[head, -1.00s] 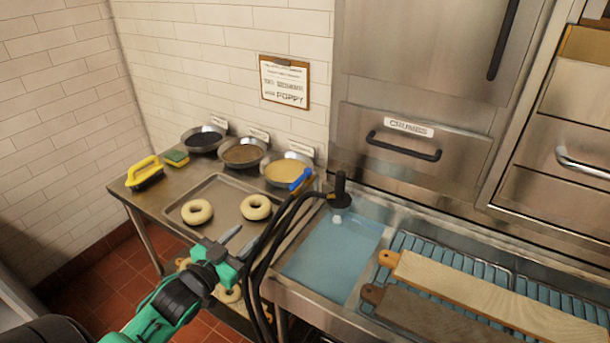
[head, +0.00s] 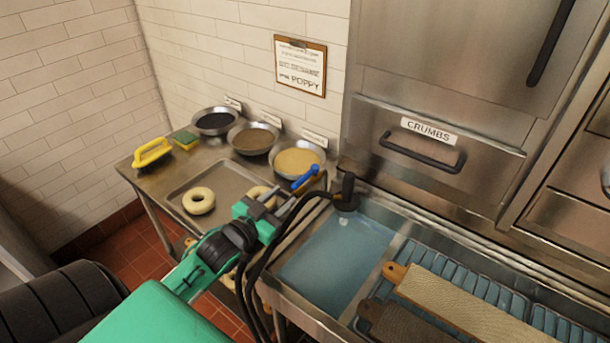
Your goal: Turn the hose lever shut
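The hose lever (head: 306,178) is a blue handle at the back edge of the bench, by the black hose (head: 268,258). The hose rises in loops from below and ends in a black nozzle (head: 347,192) over a basin of blue water (head: 338,262). My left gripper (head: 277,201) is in front of and left of the lever, over the right side of the tray. Its two grey fingers are apart, with nothing seen between them, and they look clear of the lever. The gripper partly hides a bagel (head: 262,193). My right gripper is not in view.
A metal tray (head: 232,177) holds another bagel (head: 199,201). Several topping bowls, including a pale yellow one (head: 297,159), stand behind it. A yellow brush (head: 152,152) and sponge (head: 185,140) lie left. Wooden boards (head: 470,305) lie right of the basin.

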